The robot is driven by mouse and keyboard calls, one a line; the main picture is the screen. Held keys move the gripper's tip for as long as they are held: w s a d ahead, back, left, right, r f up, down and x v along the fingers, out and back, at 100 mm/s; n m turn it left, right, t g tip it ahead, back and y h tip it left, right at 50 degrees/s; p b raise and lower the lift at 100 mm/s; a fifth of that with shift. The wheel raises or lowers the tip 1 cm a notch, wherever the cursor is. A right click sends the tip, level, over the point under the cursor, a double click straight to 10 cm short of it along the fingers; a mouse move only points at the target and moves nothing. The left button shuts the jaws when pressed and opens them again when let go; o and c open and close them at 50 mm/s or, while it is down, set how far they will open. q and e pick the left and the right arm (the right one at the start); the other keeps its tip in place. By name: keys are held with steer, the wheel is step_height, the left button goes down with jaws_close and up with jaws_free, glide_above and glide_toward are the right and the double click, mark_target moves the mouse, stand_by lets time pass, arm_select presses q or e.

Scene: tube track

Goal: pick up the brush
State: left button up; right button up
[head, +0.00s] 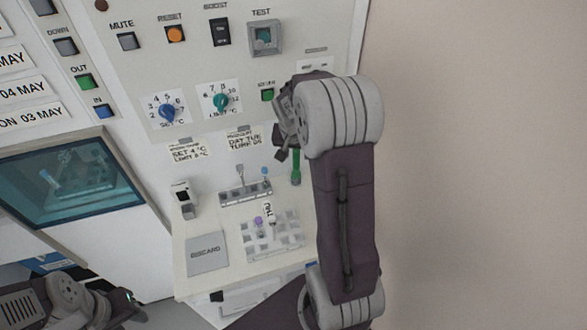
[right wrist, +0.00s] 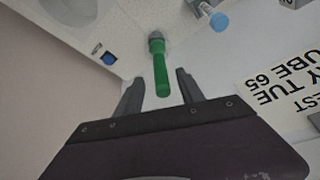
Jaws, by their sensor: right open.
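The brush (head: 296,168) has a green handle and hangs against the white panel, left of my right forearm. In the right wrist view the green brush (right wrist: 161,72) points toward the gripper, with a grey holder or head at its far end. My right gripper (right wrist: 159,78) is open, with one finger on each side of the handle's near end and gaps visible on both sides. In the head view the right gripper (head: 282,148) is beside the brush and partly hidden by its own wrist. My left gripper (head: 130,300) is at the lower left, its jaws unclear.
A white shelf holds a grey discard plate (head: 208,254), a tube rack (head: 270,240) and a small bar rack (head: 245,194). Knobs (head: 221,101) and buttons cover the panel above. A dark window (head: 75,185) is at left. A bare wall (head: 480,170) is at right.

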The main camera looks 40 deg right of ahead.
mark_target(297, 160)
steer(key=shift+x, duration=1)
steer(key=x, duration=0.4)
steer(key=shift+a+p, duration=0.1)
steer(key=shift+p, duration=0.2)
steer(key=shift+w+f, duration=0.2)
steer(key=shift+f, duration=0.1)
steer(key=shift+r, duration=0.1)
jaws_close()
